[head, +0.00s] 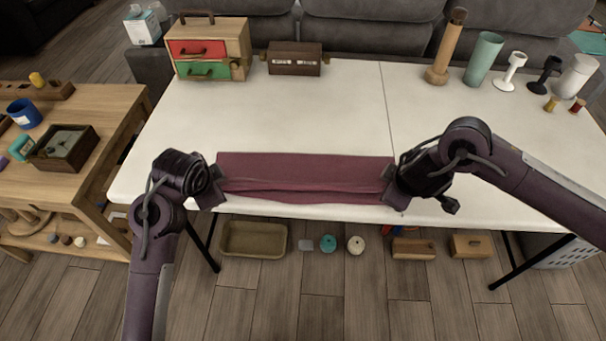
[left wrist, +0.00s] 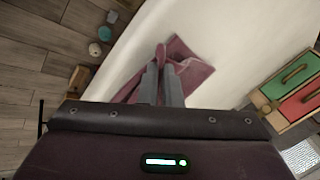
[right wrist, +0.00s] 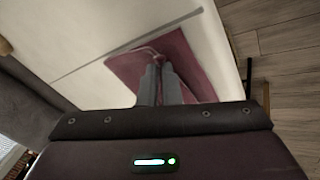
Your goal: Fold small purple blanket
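The purple blanket (head: 305,172) lies as a long folded strip along the front edge of the white table (head: 300,110). A crease with loose layers runs along its lower half. My left gripper (head: 217,190) is at the blanket's left end. In the left wrist view its fingers (left wrist: 161,80) are together, with cloth bunched up between their tips. My right gripper (head: 391,188) is at the right end. In the right wrist view its fingers (right wrist: 160,80) are together on the blanket's edge (right wrist: 182,55). The grippers partly hide both ends of the blanket.
A drawer box (head: 210,48) and a brown wooden case (head: 294,58) stand at the table's back left. A wooden cylinder (head: 446,48), a green vase (head: 483,60) and candle holders stand at the back right. A wooden side table (head: 112,130) is on the left. The table's middle is clear.

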